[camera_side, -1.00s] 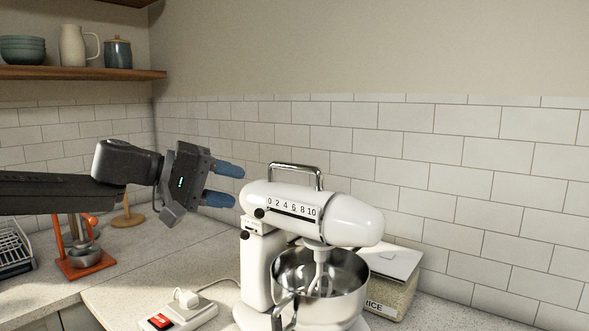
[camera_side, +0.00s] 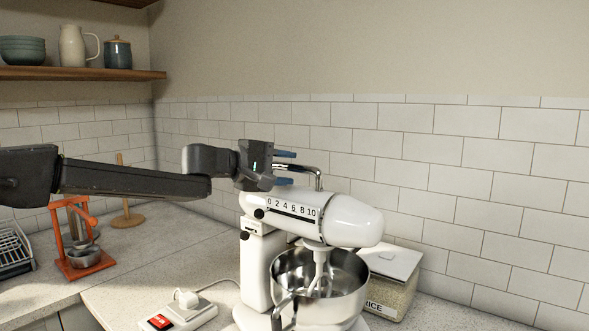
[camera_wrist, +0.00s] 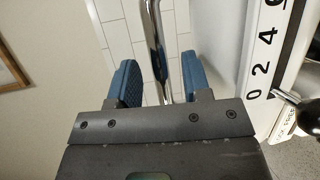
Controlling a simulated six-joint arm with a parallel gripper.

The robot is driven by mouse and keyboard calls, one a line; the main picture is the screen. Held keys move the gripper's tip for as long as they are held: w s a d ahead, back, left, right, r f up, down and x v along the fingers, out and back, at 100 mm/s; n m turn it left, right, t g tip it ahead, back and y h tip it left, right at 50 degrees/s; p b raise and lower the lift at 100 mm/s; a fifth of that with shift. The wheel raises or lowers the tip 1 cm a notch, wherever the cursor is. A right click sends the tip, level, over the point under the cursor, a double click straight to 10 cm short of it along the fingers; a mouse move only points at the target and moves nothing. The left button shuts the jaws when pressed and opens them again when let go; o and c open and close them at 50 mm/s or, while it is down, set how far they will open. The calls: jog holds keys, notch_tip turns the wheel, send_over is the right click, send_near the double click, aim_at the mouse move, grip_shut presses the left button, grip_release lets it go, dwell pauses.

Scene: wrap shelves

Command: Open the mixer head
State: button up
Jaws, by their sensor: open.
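The white stand mixer's head (camera_side: 330,217) is level above the metal bowl (camera_side: 335,275). A chrome handle (camera_side: 318,172) arches over the top of the head. My gripper (camera_side: 286,167) is at the rear end of this handle, with its blue fingers open. In the wrist view the chrome handle (camera_wrist: 156,40) runs between the two spread blue fingers (camera_wrist: 160,82), with a gap visible on each side. The head's number dial (camera_wrist: 262,55) and a dark knob (camera_wrist: 303,108) are to the right there. The far part of the handle is outside the wrist view.
A rice container (camera_side: 392,280) stands behind the bowl. A power strip (camera_side: 178,315) with a red switch lies left of the mixer. An orange press (camera_side: 85,257) and a wooden stand (camera_side: 127,217) are at the far left. The tiled wall is behind.

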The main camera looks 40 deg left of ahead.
jog(key=shift+x, duration=1.35)
jog(key=shift+c, duration=0.2)
grip_shut()
